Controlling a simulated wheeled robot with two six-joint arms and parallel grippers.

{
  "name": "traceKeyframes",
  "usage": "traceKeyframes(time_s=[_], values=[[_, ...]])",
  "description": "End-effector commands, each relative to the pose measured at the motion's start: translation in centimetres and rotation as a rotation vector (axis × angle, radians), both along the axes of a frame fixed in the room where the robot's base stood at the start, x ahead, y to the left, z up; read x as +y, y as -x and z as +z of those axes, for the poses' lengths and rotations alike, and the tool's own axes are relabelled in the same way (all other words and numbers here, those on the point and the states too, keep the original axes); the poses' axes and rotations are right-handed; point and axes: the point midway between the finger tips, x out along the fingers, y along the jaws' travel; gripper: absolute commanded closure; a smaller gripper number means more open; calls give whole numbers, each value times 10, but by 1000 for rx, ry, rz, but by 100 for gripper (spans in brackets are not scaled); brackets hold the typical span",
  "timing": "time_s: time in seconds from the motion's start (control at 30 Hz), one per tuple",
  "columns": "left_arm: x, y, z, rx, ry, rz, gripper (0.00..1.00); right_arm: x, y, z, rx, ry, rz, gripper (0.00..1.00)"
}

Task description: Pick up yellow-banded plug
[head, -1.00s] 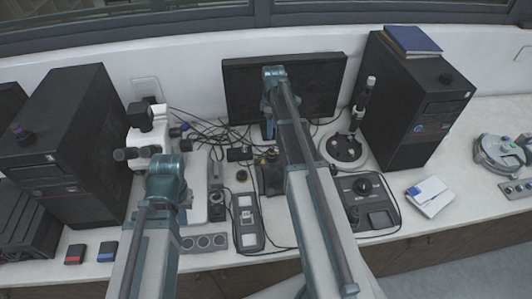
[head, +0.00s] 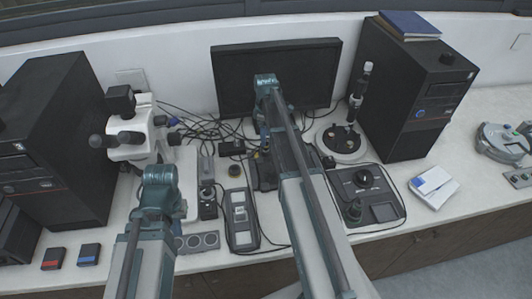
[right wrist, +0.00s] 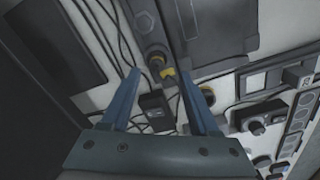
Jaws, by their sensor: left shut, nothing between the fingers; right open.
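In the right wrist view my right gripper (right wrist: 160,98) is open, its two blue fingers apart. A dark plug-like piece (right wrist: 154,52) with a yellow band (right wrist: 167,73) lies beyond and between the fingertips, touching neither as far as I can tell. A round dark piece with a yellow ring (right wrist: 208,94) lies just right of the right finger; I cannot tell for certain which is the task's plug. In the head view a small round dark piece with a yellowish top (head: 235,170) sits left of my right arm.
A black adapter (right wrist: 155,109) and loose cables lie below the fingers. In the head view a monitor (head: 225,75), a white microscope (head: 130,148), a black control box (head: 382,185) and a computer tower (head: 425,125) crowd the desk. Bare desk shows at the front right.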

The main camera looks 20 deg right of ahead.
Motion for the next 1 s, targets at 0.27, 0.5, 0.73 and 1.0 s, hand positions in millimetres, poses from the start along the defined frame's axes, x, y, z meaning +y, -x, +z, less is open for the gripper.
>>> traceKeyframes(time_s=[0.27, 0.5, 0.73, 1.0], values=[[0, 0, -9, 0, 0, 0, 100, -1, -1, -10, 0, 0, 0, 38], [0, 0, -39, 0, 0, 0, 100, -4, -5, -39, 0, 0, -1, 38], [0, 0, -53, 0, 0, 0, 100, -3, -4, -53, 0, 0, 0, 38], [0, 0, -51, 0, 0, 0, 100, -3, -4, -51, 0, 0, 0, 51]])
